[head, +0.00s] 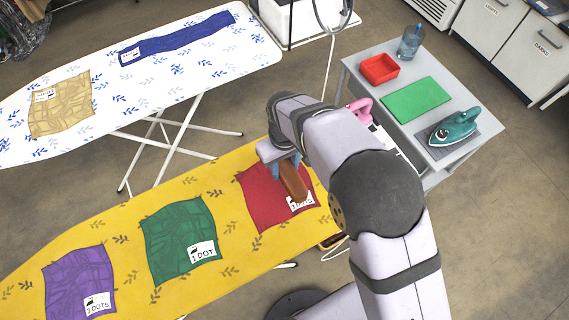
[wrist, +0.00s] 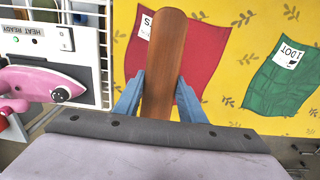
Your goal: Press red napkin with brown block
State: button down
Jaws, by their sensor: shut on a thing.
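The red napkin (head: 262,203) lies on the yellow ironing board (head: 130,228) at its right end, with a white label whose text is partly hidden. My gripper (head: 283,165) is shut on the brown block (head: 294,182), over the red napkin. In the wrist view the brown block (wrist: 163,70) stands between the blue fingers (wrist: 160,97) and covers the middle of the red napkin (wrist: 196,50). I cannot tell whether the block touches the cloth.
A green napkin (head: 180,238) and a purple napkin (head: 78,285) lie further left on the yellow board. A pink iron (wrist: 45,85) rests beside the board's right end. A side table (head: 440,150) holds a teal iron (head: 455,128), green mat (head: 415,100) and red tray (head: 379,69).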

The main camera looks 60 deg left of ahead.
jog(key=shift+f+b, duration=1.35)
jog(key=shift+f, duration=0.85)
jog(key=shift+f+b, duration=1.1)
jog(key=shift+f, duration=0.65)
jog(key=shift+d+f, duration=0.15)
jog(key=shift+d, duration=0.05)
dwell(1.7)
dwell(0.6)
jog(key=shift+a+r+p, duration=0.2)
jog(key=shift+r+p, duration=1.35)
jog(key=shift+r, duration=0.65)
jog(key=w+r+p, duration=0.3)
jog(key=w+r, duration=0.2)
jog(key=r, duration=0.1)
jog(key=shift+w+p, duration=0.25)
jog(key=shift+p, duration=0.15)
